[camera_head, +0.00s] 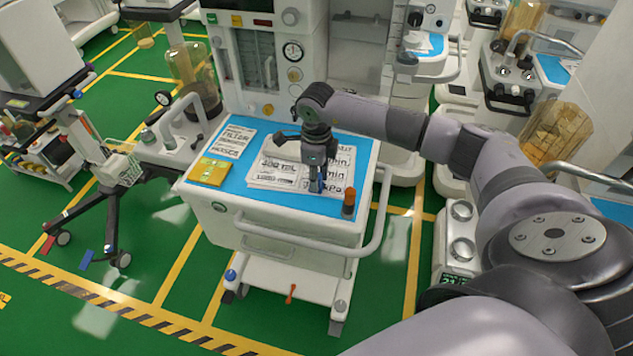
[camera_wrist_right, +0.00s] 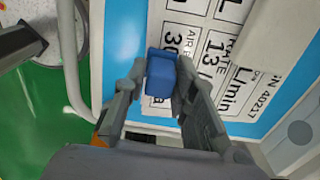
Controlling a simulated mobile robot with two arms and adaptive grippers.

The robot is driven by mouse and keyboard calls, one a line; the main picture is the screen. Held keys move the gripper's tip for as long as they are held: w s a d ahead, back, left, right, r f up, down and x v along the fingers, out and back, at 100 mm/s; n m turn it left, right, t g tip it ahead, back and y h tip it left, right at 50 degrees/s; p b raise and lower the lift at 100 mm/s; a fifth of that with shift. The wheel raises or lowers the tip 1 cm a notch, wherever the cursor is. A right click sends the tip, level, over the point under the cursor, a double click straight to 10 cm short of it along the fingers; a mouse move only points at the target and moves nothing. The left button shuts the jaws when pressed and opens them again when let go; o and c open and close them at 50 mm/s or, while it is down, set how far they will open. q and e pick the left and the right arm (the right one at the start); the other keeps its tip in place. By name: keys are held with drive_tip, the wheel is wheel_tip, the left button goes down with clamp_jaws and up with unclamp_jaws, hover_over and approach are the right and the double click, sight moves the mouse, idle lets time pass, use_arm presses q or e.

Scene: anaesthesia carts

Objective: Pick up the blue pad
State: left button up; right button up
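The blue pad (camera_wrist_right: 160,76) is a small block between the two fingers of my right gripper in the right wrist view. My right gripper (camera_wrist_right: 160,84) appears shut on it, with a fingertip against each side. In the head view the right gripper (camera_head: 317,184) points down over the front right of the cart's blue top, and a bit of blue shows at its tips. Whether the pad still touches the surface below cannot be told. My left gripper is in neither view.
The white cart (camera_head: 285,224) has a blue top (camera_head: 262,136) with printed white labels (camera_head: 290,170). A yellow packet (camera_head: 210,171) lies at its left, an orange-capped bottle (camera_head: 349,200) at its right corner. An anaesthesia machine (camera_head: 345,60) stands behind. Green floor is free in front.

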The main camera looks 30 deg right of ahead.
clamp_jaws()
drive_tip(key=shift+r, duration=0.15)
drive_tip(key=shift+r, duration=0.65)
wheel_tip(320, 180, up, 18)
drive_tip(key=b, duration=0.3)
drive_tip(key=shift+r+b, duration=0.25)
drive_tip(key=shift+b, duration=0.05)
